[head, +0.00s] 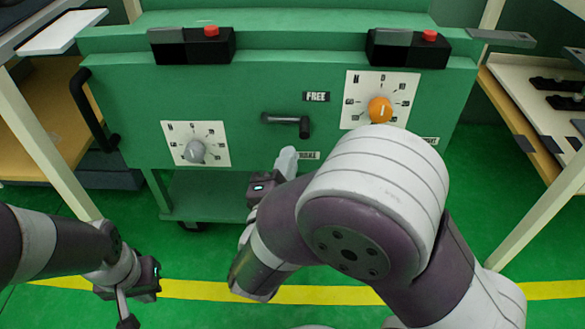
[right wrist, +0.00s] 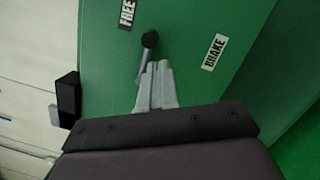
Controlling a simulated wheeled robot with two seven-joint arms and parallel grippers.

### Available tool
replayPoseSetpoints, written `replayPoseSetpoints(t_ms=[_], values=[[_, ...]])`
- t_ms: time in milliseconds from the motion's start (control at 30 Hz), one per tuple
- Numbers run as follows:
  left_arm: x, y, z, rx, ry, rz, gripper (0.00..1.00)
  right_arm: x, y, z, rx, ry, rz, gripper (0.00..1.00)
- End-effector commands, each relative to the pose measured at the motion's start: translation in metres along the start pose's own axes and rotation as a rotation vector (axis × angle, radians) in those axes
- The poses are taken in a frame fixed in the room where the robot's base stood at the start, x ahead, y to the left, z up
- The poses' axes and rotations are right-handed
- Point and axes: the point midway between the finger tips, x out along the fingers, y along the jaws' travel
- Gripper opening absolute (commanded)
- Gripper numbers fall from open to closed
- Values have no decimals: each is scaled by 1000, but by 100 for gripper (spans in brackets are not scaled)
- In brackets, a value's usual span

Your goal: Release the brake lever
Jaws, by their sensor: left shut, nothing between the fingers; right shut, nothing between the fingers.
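The brake lever (head: 287,120) is a dark bar on the green cart's front panel, lying roughly level, with its grip end at the right. The FREE label (head: 316,96) is above that end and the BRAKE label (head: 308,155) below it. My right gripper (head: 287,158) is shut and empty just below the lever. In the right wrist view, its closed fingers (right wrist: 157,84) are close to the lever's round dark end (right wrist: 150,40); I cannot tell whether they touch. My left gripper (head: 127,316) is shut and empty at the lower left, away from the panel.
A dial with a grey knob (head: 194,151) is left of the lever, and one with an orange knob (head: 380,109) is to the right. Two boxes with red buttons (head: 211,31) (head: 430,36) sit above. A black handle (head: 99,112) is at the panel's left edge. Shelves flank the cart.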

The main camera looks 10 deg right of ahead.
Motion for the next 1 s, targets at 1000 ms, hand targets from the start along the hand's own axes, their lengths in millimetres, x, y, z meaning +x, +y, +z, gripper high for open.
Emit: replayPoseSetpoints(t_ms=[1000], values=[[-45, 0, -5, 0, 0, 0, 0, 16, 10, 21, -129, -3, 34, 0]])
